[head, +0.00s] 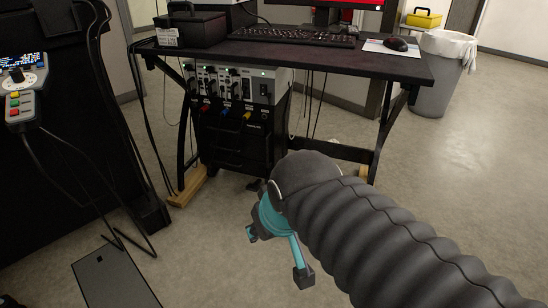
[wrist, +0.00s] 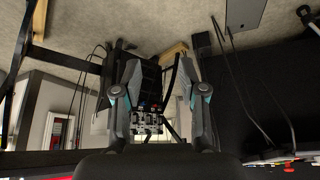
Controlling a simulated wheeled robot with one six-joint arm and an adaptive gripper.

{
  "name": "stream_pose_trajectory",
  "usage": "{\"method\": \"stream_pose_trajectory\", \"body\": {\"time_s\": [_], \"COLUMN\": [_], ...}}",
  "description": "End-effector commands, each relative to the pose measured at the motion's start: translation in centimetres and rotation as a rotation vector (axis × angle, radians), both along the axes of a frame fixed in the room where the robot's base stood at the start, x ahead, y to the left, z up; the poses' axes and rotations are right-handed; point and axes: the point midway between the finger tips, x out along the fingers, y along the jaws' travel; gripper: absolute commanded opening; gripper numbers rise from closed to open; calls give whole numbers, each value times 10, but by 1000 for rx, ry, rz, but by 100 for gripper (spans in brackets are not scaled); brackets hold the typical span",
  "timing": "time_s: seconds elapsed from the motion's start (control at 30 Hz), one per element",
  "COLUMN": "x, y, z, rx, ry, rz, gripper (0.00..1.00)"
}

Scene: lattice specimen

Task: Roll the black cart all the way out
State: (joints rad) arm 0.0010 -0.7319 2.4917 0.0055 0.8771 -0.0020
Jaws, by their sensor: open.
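The black cart (head: 232,148) stands under the black desk (head: 300,57), between the desk's legs. It carries a grey instrument unit with knobs and coloured plugs on its front. My gripper (head: 277,256) is in front of the desk, lower and to the right of the cart in the head view, apart from it and partly hidden by my arm. In the wrist view, which is upside down, my gripper (wrist: 160,66) has its two fingers spread with nothing held. The cart (wrist: 150,80) shows between and beyond the fingers.
A dark machine with a control pendant (head: 22,80) stands at the left, with cables hanging to the floor. Wooden blocks (head: 188,187) lie by the desk's feet. A waste bin (head: 440,75) stands at the right back. The floor in front of the desk is mostly clear.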

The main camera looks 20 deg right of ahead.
Motion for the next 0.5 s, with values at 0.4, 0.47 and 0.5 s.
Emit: {"method": "stream_pose_trajectory", "body": {"time_s": [0.4,0.47,0.5], "x": [163,191,210], "y": [-5,-8,-10], "z": [9,7,5], "rx": [64,70,73], "ry": [-218,-257,-284], "rz": [-52,-65,-75], "gripper": [41,41,41]}}
